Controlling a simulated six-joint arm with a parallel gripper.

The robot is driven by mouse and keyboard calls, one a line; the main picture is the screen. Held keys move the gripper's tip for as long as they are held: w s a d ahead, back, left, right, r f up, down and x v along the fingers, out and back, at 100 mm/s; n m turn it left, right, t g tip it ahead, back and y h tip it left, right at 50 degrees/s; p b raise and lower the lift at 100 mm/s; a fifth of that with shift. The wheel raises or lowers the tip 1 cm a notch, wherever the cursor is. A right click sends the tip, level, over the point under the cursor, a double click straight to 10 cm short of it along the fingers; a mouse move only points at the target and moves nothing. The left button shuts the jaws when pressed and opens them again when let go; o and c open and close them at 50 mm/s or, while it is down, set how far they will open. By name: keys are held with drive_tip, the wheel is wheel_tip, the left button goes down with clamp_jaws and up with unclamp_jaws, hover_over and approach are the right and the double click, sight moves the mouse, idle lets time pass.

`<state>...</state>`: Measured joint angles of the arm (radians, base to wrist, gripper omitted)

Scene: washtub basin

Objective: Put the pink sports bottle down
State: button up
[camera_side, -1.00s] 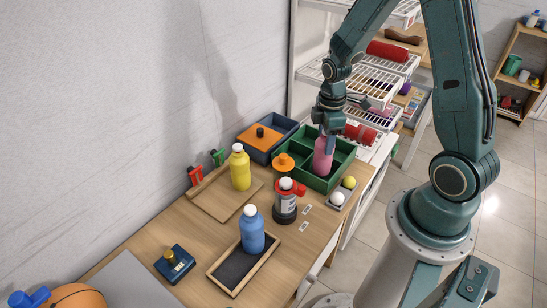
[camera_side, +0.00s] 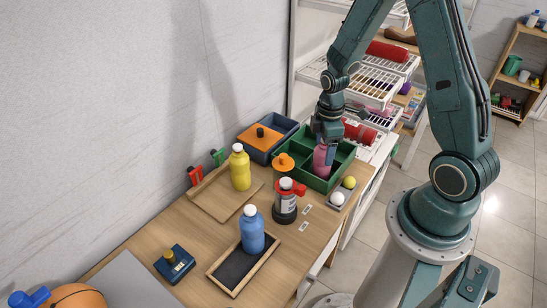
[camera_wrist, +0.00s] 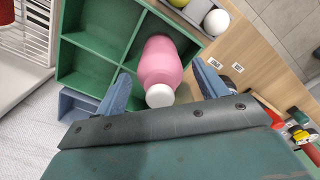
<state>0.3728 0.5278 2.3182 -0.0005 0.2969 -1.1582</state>
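The pink sports bottle (camera_side: 321,162) stands upright in a compartment of the green divided crate (camera_side: 289,171). In the wrist view the bottle (camera_wrist: 161,62) shows its white cap toward me, in the compartment nearest the ball tray. My gripper (camera_side: 326,147) is over the bottle, pointing down, and hides its top in the side view. In the wrist view my gripper's fingers (camera_wrist: 161,70) are spread on either side of the bottle, with a visible gap on each side. The bottle's base is hidden by the crate walls.
A ball tray with a white ball (camera_side: 337,199) and a yellow ball (camera_side: 349,182) stands beside the crate. White wire racks (camera_side: 375,88) stand behind.

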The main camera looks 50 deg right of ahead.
drive_tip(key=shift+r, duration=0.15)
wheel_tip(320, 180, up, 11)
drive_tip(key=shift+r, duration=0.5)
idle(0.5)
idle(0.5)
drive_tip(key=s+a+r+m+t, duration=0.5)
drive_tip(key=s+a+r+m, duration=0.4)
drive_tip(key=s+a+r, duration=0.3)
drive_tip(key=shift+s+r+t, duration=0.3)
drive_tip(key=shift+s+r, duration=0.1)
drive_tip(key=shift+r, duration=1.1)
